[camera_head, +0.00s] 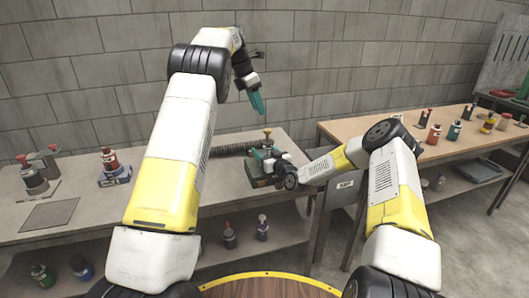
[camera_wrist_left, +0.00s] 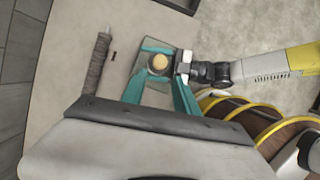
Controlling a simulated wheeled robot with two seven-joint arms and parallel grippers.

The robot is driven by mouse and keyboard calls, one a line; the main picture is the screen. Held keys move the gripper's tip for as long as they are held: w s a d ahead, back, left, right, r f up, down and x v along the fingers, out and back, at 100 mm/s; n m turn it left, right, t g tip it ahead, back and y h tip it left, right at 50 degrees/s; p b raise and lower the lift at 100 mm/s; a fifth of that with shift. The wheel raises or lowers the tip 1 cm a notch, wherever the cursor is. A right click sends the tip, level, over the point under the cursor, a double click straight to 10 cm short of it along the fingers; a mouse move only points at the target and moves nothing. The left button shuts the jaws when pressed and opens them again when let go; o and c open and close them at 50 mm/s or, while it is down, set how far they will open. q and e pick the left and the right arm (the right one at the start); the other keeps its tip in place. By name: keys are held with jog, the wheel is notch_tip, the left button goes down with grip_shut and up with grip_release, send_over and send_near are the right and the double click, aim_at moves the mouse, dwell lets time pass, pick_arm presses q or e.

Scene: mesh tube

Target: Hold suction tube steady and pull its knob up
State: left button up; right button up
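A yellow knob (camera_head: 267,132) stands on top of the suction tube at the right end of the left bench. It also shows as a round tan top in the left wrist view (camera_wrist_left: 159,62). The tube's body is mostly hidden by my right gripper (camera_head: 260,167), which is at the tube below the knob. Whether its fingers are clamped on it cannot be told. My left gripper (camera_head: 257,102) is above the knob, apart from it, pointing down. In the left wrist view its teal fingers (camera_wrist_left: 160,84) are spread and empty, with the knob beyond them.
A dark ribbed hose (camera_head: 232,149) lies on the left bench (camera_head: 75,215), left of the tube. A red-topped device (camera_head: 112,167) and knobbed units (camera_head: 35,180) stand further left. The right bench (camera_head: 350,128) holds several small bottles. A brick wall is behind.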

jog(key=c, duration=1.1)
pick_arm(q)
jog(key=shift+o, duration=1.1)
pick_arm(e)
jog(key=shift+c, duration=0.6)
pick_arm(q)
jog(key=shift+o, duration=0.6)
jog(key=shift+s+f, duration=0.1)
jog(key=shift+f, duration=0.15)
jog(key=m+t+h, duration=0.2)
jog(key=t+h, duration=0.2)
jog(key=h, duration=1)
send_near(268, 129)
jog(key=x, duration=0.9)
jog(key=shift+d+f, duration=0.2)
jog(key=shift+d, duration=0.15)
